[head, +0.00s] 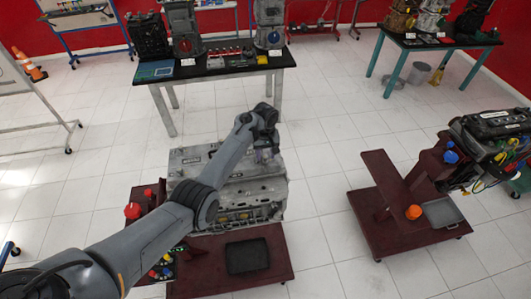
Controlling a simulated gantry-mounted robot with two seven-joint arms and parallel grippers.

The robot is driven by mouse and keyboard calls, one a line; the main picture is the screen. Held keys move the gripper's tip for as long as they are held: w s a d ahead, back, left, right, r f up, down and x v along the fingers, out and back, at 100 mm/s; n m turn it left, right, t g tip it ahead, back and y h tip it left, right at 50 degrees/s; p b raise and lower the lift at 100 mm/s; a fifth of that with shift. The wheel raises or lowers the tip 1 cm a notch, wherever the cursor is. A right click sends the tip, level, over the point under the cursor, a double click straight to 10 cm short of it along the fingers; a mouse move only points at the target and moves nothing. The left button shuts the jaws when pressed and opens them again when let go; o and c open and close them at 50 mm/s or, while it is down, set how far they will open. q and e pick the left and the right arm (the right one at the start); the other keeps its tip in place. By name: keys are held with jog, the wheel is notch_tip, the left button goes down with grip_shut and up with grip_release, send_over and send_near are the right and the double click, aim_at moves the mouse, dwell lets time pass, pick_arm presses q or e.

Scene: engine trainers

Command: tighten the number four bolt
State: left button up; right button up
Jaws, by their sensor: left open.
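A grey engine block (272,190) stands on a dark red trolley (208,272) in the middle of the head view. My left arm reaches across the block from the lower left and hides part of it. My left gripper (265,157) is open, with its fingers pointing down over the far right part of the block's top. I cannot tell whether it touches the block. The bolts are too small to make out, and I cannot tell which is number four. My right gripper is not in view.
A black tray (247,257) lies on the trolley's front. A second red trolley (372,205) with another engine (492,145) stands at the right. A black table (222,68) with engines and parts is behind. White floor lies clear between the trolleys.

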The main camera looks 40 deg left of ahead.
pick_arm(q)
jog(key=shift+f, duration=0.15)
jog(key=shift+c, duration=0.2)
grip_shut()
